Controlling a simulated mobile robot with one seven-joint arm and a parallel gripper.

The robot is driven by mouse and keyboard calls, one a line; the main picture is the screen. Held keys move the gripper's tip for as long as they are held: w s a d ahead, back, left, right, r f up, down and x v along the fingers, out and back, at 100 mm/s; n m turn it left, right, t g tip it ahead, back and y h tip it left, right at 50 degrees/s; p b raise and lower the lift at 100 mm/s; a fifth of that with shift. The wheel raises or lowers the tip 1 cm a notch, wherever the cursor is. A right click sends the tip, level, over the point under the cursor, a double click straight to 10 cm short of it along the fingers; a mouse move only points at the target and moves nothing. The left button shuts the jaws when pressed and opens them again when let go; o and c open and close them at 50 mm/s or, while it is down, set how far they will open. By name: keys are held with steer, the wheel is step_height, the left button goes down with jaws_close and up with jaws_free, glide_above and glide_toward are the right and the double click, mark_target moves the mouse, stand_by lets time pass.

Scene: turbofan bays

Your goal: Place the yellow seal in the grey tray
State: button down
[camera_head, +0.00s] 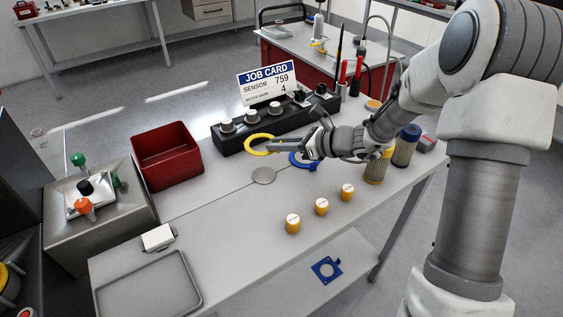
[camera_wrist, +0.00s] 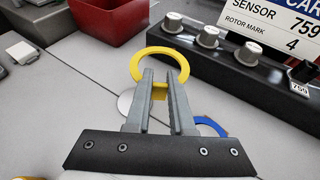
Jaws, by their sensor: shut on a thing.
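The yellow seal (camera_head: 259,143) is a flat ring held above the bench by my gripper (camera_head: 272,146). In the wrist view the seal (camera_wrist: 138,59) extends beyond the fingertips, and the fingers of my gripper (camera_wrist: 160,90) are closed on its near edge. The grey tray (camera_head: 148,286) is shallow and empty, at the front left of the bench in the head view. It is well to the left of and nearer than my gripper. The wrist view does not clearly show the tray.
A red bin (camera_head: 167,155) and a small white box (camera_head: 158,237) stand left. A black block with knobs (camera_head: 277,122) and a job card (camera_head: 267,83) are behind. A blue ring (camera_head: 301,160), a grey disc (camera_head: 263,176) and yellow-capped pieces (camera_head: 321,206) are on the bench.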

steer(key=w+a+r, duration=0.1)
steer(key=w+r, duration=0.3)
steer(key=w, duration=0.3)
steer(key=shift+p, duration=0.35)
steer(key=shift+r, duration=0.1)
steer(key=shift+s+a, duration=0.1)
steer(key=shift+s, duration=0.05)
